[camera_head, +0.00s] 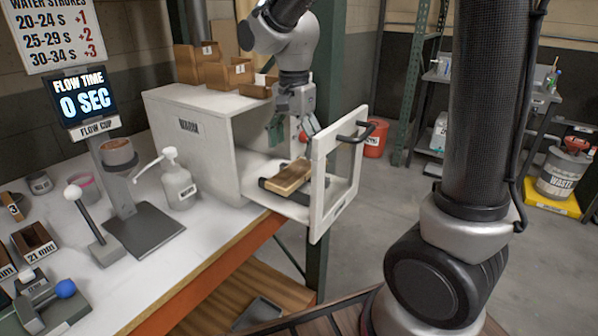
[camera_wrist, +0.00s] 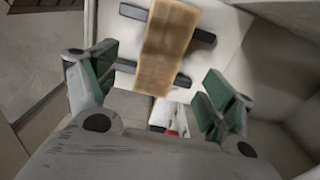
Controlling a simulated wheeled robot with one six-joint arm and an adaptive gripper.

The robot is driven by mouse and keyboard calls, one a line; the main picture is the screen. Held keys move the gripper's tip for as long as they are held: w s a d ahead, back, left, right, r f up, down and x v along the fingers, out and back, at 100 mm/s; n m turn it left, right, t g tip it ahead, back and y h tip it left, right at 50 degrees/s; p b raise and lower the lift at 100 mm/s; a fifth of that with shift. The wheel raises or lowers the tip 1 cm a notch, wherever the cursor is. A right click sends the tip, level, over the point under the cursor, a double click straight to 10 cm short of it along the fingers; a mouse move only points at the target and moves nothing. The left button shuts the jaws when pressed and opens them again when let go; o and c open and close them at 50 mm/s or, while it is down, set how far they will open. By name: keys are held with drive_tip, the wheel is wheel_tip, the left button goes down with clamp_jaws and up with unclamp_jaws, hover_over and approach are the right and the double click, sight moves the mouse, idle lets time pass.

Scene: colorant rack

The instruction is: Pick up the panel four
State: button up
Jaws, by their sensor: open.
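A flat golden-brown panel (camera_head: 290,177) lies across dark bars on the pulled-out white shelf of a white cabinet (camera_head: 193,125). I cannot read a number on it, so I cannot tell whether it is panel four. It also shows in the wrist view as a tan panel (camera_wrist: 168,45), ahead of the jaws. My gripper (camera_head: 290,133) hangs above the shelf, apart from the panel. In the wrist view my gripper (camera_wrist: 152,88) has its green-padded fingers spread wide, with nothing held between them.
The cabinet's white framed front with a black handle (camera_head: 355,133) stands upright just right of the panel. The cabinet body is close on the left. Brown bins (camera_head: 222,72) stand on top. A pump bottle (camera_head: 178,185) and a flow cup stand (camera_head: 120,160) are further left.

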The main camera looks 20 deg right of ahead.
sight(294, 172)
wheel_tip(294, 172, down, 7)
drive_tip(key=shift+a+r, duration=0.1)
drive_tip(key=c, duration=1.1)
